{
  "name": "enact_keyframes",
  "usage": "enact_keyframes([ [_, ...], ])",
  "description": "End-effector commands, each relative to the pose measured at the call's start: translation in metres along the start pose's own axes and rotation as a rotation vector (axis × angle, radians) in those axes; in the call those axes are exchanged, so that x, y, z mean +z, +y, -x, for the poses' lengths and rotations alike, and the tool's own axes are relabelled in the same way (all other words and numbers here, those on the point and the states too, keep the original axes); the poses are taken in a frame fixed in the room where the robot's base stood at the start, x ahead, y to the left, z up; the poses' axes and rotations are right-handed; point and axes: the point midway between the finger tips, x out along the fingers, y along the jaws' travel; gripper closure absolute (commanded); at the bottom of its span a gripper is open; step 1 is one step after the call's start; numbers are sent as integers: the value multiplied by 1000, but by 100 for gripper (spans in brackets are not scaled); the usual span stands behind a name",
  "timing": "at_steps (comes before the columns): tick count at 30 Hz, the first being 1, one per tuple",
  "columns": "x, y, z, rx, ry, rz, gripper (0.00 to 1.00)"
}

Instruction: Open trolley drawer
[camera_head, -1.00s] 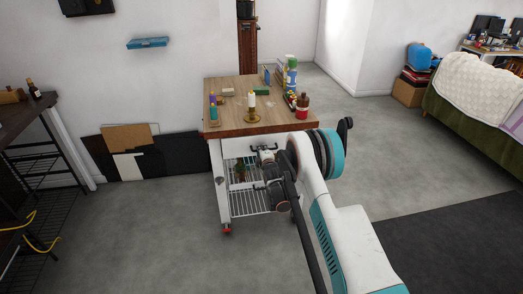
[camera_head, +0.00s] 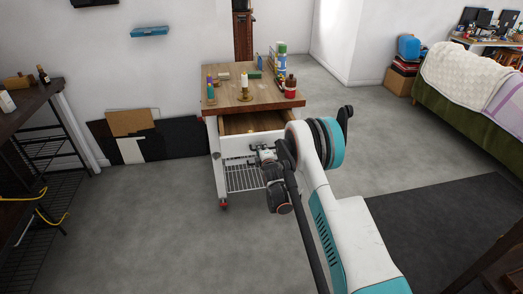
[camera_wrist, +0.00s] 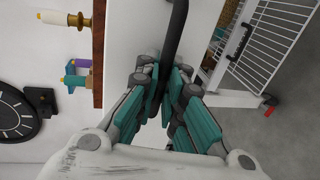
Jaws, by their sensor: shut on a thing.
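The trolley (camera_head: 236,95) has a wooden top, a white frame and a wire shelf below. Its white-fronted drawer (camera_head: 235,147) is pulled out, and the wooden inside shows beneath the top. A dark bar handle (camera_wrist: 175,35) crosses the top of the wrist view, in front of the white drawer front. My gripper (camera_wrist: 167,88) has teal fingers closed around this handle. In the head view, my gripper (camera_head: 266,155) is at the right part of the drawer front, where my arm hides part of the drawer.
Bottles (camera_head: 290,88), a candle in a brass holder (camera_head: 244,84) and small boxes stand on the trolley top. A dark shelf rack (camera_head: 40,130) is at the left, a sofa (camera_head: 465,110) at the right. Grey floor (camera_head: 140,220) in front is clear.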

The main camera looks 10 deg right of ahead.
Motion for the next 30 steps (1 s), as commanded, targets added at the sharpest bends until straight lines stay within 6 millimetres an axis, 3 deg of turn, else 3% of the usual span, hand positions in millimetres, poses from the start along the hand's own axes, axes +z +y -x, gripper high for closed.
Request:
enact_keyframes([
  [15, 0, -1, 0, -2, 0, 0, 100],
  [16, 0, -1, 0, -2, 0, 0, 87],
  [18, 0, -1, 0, -1, 0, 0, 71],
  [30, 0, 0, 4, 0, 0, 0, 70],
])
